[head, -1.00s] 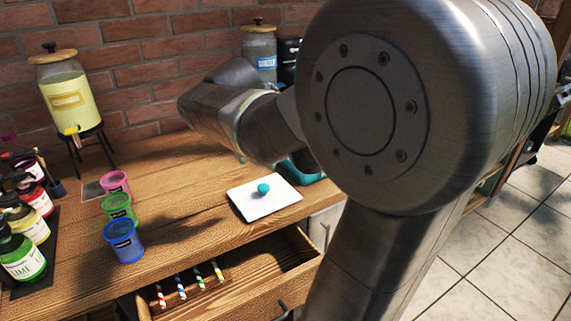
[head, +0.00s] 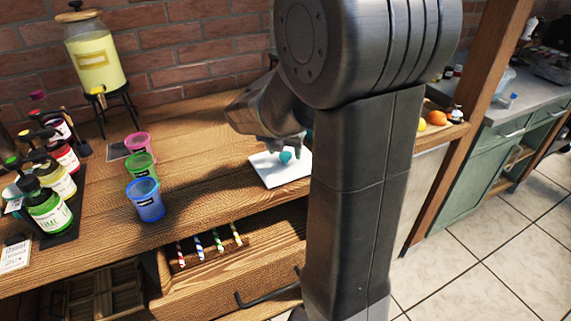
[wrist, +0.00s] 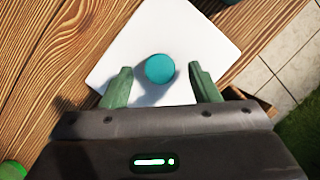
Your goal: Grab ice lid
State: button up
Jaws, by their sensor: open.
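The ice lid is a white square plate (head: 272,174) with a round teal knob (head: 285,156), lying on the wooden counter near its front edge. In the wrist view the white plate (wrist: 185,25) fills the top middle, with the teal knob (wrist: 160,68) on it. My gripper (wrist: 159,72) is open, with one green finger on each side of the knob and a gap on both sides. In the head view my gripper (head: 286,143) is over the lid, and my arm hides the lid's right part.
Pink (head: 137,144), green (head: 141,164) and blue (head: 146,199) cups stand left of the lid. A drink dispenser (head: 94,55) and several bottles are farther left. An open drawer (head: 225,267) with striped straws lies below. Bare counter separates cups and lid.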

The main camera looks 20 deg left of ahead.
jog(key=shift+w+f, duration=0.25)
jog(key=shift+f, duration=0.35)
jog(key=c, duration=1)
